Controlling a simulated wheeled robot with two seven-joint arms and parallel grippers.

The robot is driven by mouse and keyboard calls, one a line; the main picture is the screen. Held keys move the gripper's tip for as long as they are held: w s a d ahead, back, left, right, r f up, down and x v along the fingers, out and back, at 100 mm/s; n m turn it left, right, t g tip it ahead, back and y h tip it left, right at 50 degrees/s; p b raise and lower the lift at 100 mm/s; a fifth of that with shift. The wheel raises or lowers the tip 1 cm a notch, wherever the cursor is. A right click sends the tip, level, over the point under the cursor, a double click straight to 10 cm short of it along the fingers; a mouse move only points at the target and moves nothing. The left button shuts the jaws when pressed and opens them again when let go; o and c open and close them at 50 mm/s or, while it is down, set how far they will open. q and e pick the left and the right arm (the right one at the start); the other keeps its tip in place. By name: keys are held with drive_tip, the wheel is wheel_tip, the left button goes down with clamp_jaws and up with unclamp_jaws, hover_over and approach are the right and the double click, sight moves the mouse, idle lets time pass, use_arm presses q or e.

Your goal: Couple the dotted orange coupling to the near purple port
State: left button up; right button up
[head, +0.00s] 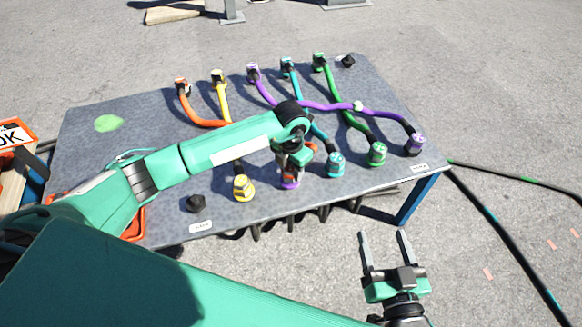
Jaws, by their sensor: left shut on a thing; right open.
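My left gripper (290,164) points down near the front edge of the table, shut over a purple-ringed port (289,184). A bit of orange (312,147) shows beside its fingers. The gripper and arm hide most of the coupling and its dots, and I cannot tell whether it is seated in the port. An orange cable (203,122) runs from the far orange port (181,84) and passes under my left arm. Another purple end piece (414,144) at the near right has the purple cable (385,114) in it. My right gripper (384,236) is open and empty, off the table's front edge.
Yellow (243,188), teal (336,166) and green (377,154) ends stand along the near side of the table (85,170). The purple cable crosses the teal and green cables (340,93). A black knob (196,203) stands at the near left. Cables lie on the ground at right.

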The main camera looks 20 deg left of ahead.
use_arm(q)
drive_tip(key=shift+f+b, duration=0.3)
drive_tip(key=shift+f, duration=0.1)
use_arm(e)
drive_tip(key=shift+f, duration=0.25)
use_arm(q)
drive_tip(key=o, duration=1.2)
use_arm(e)
drive_tip(key=shift+r, duration=0.1)
use_arm(q)
wheel_tip(320, 180, up, 6)
drive_tip(key=shift+r+p, duration=0.15)
drive_tip(key=shift+p, duration=0.6)
drive_tip(key=shift+r+p, duration=0.5)
drive_tip(key=shift+r, duration=3.25)
use_arm(e)
drive_tip(key=shift+s+d+f+g+h, duration=0.15)
drive_tip(key=shift+s+f+g, duration=0.3)
drive_tip(key=shift+f+g, duration=0.35)
drive_tip(key=shift+s+d+f+g+h, duration=0.1)
drive_tip(key=shift+s+f+g+h, duration=0.1)
drive_tip(key=shift+s+f+g, duration=0.4)
drive_tip(key=shift+s+d+f+g+h, duration=0.15)
drive_tip(key=shift+s+f+g, duration=0.15)
drive_tip(key=shift+f+g, duration=0.65)
